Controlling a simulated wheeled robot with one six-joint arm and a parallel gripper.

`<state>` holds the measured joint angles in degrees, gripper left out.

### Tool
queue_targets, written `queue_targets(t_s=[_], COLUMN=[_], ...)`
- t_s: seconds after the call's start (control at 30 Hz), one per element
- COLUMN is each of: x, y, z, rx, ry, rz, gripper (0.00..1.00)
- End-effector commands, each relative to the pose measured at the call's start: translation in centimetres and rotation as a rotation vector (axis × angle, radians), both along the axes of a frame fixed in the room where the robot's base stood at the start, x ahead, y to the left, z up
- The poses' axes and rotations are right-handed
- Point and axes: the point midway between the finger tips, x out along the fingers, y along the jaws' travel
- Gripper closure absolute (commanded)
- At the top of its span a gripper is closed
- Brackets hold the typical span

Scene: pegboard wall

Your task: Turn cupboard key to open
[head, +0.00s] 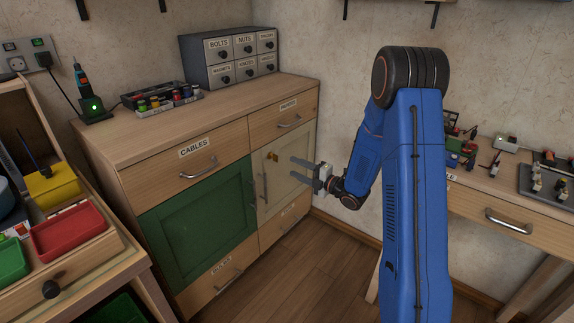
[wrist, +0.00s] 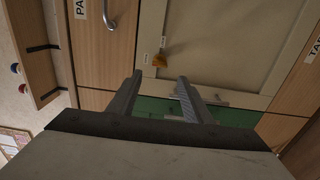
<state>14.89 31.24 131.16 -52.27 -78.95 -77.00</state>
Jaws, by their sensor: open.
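The cupboard has a green door (head: 205,215) on the left and a cream door (head: 285,165) on the right. A small brass-coloured key (head: 272,156) sits near the top of the cream door. My gripper (head: 294,171) is open and empty in front of the cream door, to the right of the key and apart from it. In the wrist view the key (wrist: 160,60) lies just beyond the gap between the open fingertips (wrist: 161,79), with two small pale labels by it. The lock around the key is too small to make out.
Upright door handles (head: 258,190) stand where the doors meet. Above are the CABLES drawer (head: 180,160) and another labelled drawer (head: 283,120) with a bar handle. A workbench (head: 480,210) stands at right. Floor (head: 320,255) before the cupboard is clear.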

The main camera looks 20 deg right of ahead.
Motion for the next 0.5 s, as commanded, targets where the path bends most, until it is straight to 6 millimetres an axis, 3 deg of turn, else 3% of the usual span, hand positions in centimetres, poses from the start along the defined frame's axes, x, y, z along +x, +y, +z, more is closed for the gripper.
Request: queue_targets(t_s=[0.23, 0.5], x=[-3.9, -6.2], y=[-2.9, -4.6], z=[0.0, 0.0], rx=[0.000, 0.000], ry=[0.000, 0.000], rz=[-0.002, -0.002], gripper=[0.55, 0.55])
